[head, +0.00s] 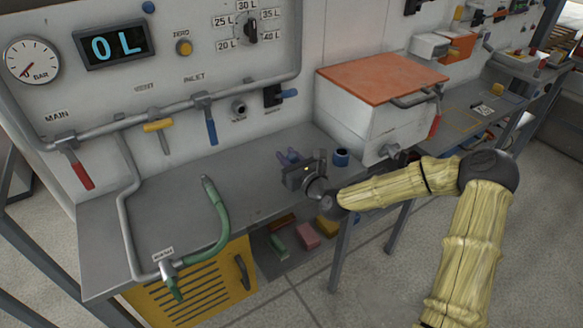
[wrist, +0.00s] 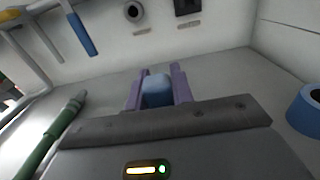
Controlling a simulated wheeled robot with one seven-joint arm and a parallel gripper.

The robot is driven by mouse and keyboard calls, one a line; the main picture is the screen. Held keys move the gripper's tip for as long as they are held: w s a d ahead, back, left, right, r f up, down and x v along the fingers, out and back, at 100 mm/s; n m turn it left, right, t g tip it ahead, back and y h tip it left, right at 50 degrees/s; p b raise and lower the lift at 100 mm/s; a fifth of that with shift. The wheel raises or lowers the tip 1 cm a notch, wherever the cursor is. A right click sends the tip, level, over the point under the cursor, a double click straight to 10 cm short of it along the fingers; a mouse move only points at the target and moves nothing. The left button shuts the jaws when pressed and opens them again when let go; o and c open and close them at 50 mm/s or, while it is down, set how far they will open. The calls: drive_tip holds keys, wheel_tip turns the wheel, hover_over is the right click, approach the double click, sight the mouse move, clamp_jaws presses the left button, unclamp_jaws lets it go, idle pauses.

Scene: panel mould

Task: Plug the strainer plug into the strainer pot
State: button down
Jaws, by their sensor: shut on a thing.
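My gripper (wrist: 157,82) has purple fingers, shut on a blue rounded piece (wrist: 157,92), which looks like the strainer plug. It is held level over the back of the grey bench. In the head view my gripper (head: 286,156) is in front of the panel, and the plug is mostly hidden. A round dark-mouthed socket (head: 239,108) on the panel looks like the strainer pot. It also shows at the top of the wrist view (wrist: 133,11), ahead of the fingers and slightly left. The plug is apart from it. Its label is too small to read.
A blue open-topped cup (head: 341,157) stands on the bench right of my gripper. A green hose (head: 219,218) curves up at the left. A blue-handled lever (head: 211,131) hangs left of the socket. A white box with an orange lid (head: 381,76) stands at the right.

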drive_tip(key=shift+r, duration=0.1)
wheel_tip(320, 180, up, 10)
drive_tip(key=p, duration=0.1)
idle(0.3)
drive_tip(key=shift+a+f, duration=0.1)
drive_tip(key=shift+f, duration=0.1)
idle(0.3)
